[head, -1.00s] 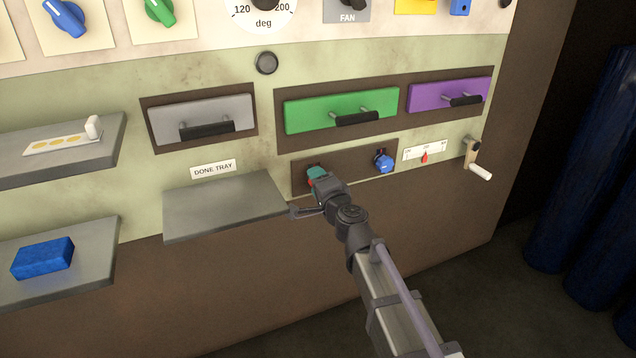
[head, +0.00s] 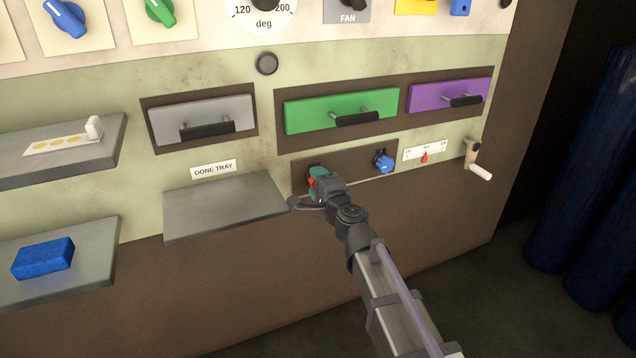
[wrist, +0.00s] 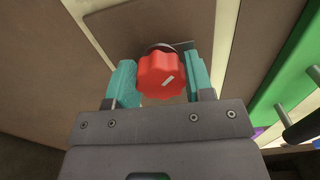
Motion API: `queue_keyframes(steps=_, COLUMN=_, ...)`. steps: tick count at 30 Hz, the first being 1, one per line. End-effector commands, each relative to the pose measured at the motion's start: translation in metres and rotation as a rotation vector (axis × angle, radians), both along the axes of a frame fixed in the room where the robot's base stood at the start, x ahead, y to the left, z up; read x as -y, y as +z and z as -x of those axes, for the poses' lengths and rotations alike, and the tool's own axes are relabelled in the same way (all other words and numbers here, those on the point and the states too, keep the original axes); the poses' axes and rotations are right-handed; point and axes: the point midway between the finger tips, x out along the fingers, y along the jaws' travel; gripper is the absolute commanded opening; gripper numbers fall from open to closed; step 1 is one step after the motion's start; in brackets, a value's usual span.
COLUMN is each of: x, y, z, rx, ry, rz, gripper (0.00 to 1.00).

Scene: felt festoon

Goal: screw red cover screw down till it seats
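The red cover screw (wrist: 161,75) is a lobed knob with a pale mark on its face, in the middle of the wrist view. A dark round part shows just behind it. In the head view the red screw (head: 312,184) shows at the left end of a brown panel, partly hidden by my gripper. My gripper's teal fingers (wrist: 161,82) stand at either side of the screw and appear closed against its sides. In the head view my gripper (head: 317,182) reaches the panel from the front. How deep the screw sits cannot be told.
A blue knob (head: 383,161) is at the right of the same panel. The done tray (head: 225,208), an empty shelf, is just left of my gripper. Green (head: 341,109) and purple (head: 448,95) drawers are above. A crank (head: 476,160) is at the right.

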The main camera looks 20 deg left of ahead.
Motion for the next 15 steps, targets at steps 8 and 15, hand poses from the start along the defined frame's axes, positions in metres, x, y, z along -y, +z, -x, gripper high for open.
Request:
queue_keyframes(steps=8, x=0.0000, y=-0.0001, z=0.0001, rx=0.001, ry=0.000, rz=0.001, gripper=0.73)
queue_keyframes(steps=15, x=0.0011, y=0.0000, z=0.0014, rx=0.001, ry=0.000, rz=0.001, gripper=0.73)
